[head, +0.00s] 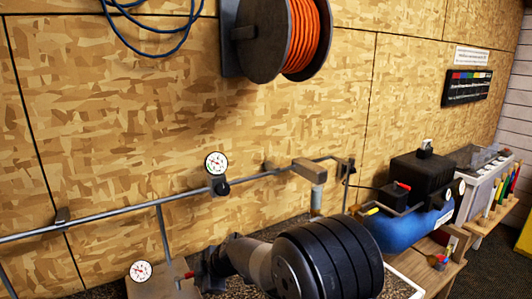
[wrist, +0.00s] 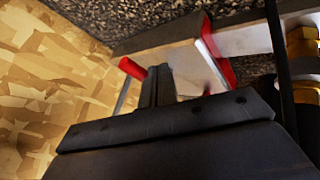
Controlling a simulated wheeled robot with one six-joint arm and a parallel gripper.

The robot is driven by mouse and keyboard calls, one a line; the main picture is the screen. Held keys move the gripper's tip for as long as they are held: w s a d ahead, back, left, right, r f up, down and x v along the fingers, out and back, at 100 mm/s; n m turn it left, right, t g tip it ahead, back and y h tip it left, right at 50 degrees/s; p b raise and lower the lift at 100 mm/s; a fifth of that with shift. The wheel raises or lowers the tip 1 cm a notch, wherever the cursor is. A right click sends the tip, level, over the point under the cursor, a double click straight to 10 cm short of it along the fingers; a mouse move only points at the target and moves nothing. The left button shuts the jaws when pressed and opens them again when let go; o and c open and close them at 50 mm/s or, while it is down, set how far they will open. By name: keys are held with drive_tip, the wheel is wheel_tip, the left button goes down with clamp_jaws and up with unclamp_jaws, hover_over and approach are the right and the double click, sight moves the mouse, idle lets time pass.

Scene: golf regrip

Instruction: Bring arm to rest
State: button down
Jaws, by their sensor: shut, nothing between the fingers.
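My gripper (wrist: 157,77) shows in the wrist view with its dark fingers together and nothing between them. Just beyond the fingers is a pale metal plate or block (wrist: 185,68) with a red-tipped lever (wrist: 131,68) at its left and a red edged part (wrist: 218,58) at its right. I cannot tell whether the fingers touch them. In the head view my arm reaches left across the lower middle, and its large black joint hides part of the bench. The gripper's fingers are not clear there.
A grey pipe (head: 120,219) runs along the wooden wall, with a round gauge (head: 215,163). Another gauge (head: 141,271) is at lower left. An orange hose reel (head: 275,42) hangs above. A blue compressor tank (head: 405,229) stands right of my arm. Brass fittings (wrist: 302,45) show in the wrist view.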

drive_tip(key=shift+s+d+f+m+t, duration=0.15)
drive_tip(key=shift+s+f+m, duration=0.1)
drive_tip(key=shift+s, duration=0.2)
drive_tip(key=shift+s+d+f+m+t, duration=0.1)
drive_tip(key=shift+s+f+m+t, duration=0.1)
drive_tip(key=shift+s, duration=0.25)
drive_tip(key=s+b, duration=0.1)
drive_tip(key=s+d, duration=0.1)
drive_tip(key=s, duration=0.1)
drive_tip(key=shift+d+r+b, duration=0.1)
drive_tip(key=shift+b, duration=0.3)
drive_tip(key=b+v, duration=0.1)
drive_tip(key=v, duration=0.8)
drive_tip(key=shift+r, duration=0.35)
